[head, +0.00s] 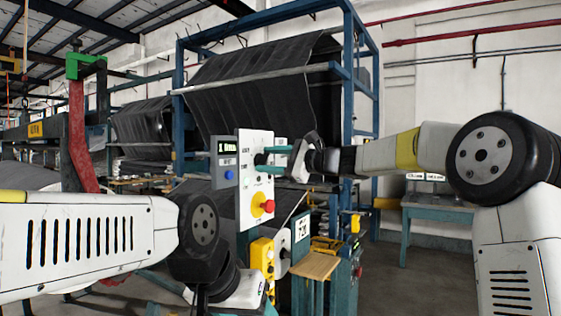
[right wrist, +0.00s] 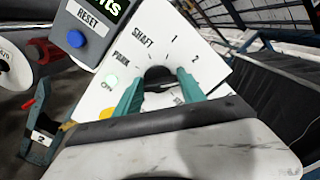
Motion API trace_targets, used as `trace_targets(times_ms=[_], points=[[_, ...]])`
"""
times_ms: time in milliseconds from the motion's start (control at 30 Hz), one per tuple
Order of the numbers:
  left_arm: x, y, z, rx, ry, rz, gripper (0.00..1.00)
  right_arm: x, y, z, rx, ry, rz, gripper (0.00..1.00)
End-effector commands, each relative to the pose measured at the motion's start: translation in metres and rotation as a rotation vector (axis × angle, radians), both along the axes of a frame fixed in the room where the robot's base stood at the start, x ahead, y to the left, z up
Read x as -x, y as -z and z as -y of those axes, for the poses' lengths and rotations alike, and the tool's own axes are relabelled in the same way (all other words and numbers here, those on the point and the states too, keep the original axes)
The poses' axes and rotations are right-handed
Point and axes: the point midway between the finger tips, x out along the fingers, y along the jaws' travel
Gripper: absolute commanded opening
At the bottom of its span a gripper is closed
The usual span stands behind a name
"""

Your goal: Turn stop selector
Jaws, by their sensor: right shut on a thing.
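The selector is a dark round knob (right wrist: 158,73) on a white control panel, seen in the right wrist view among the printed words SHAFT and PARK and the numbers 1 and 2. My right gripper (right wrist: 160,88) has its two teal fingers on either side of the knob, shut on it. In the head view my right gripper (head: 266,156) reaches in from the right to the upper part of the white panel (head: 246,205). The knob's lower part and its pointer are hard to make out. My left arm shows at lower left, but its fingers are not visible.
A red knob on a yellow base (head: 263,204) sits lower on the panel. A grey display box with a blue RESET button (head: 229,174) adjoins its left side. A yellow box (head: 262,256) is below. Dark fabric (head: 262,85) hangs on a blue frame behind.

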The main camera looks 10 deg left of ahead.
Motion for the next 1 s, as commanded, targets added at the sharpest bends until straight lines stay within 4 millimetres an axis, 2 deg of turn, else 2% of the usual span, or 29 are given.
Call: trace_targets(times_ms=[500,1000], points=[[0.0,0.0,0.0,0.0,0.0,0.0,0.59,-0.0022,0.0007,0.0011,-0.115,0.0,-0.322,0.07],[0.0,0.0,0.0,0.0,0.0,0.0,0.59,-0.0026,0.0009,0.0011,-0.14,0.0,-0.39,0.07]])
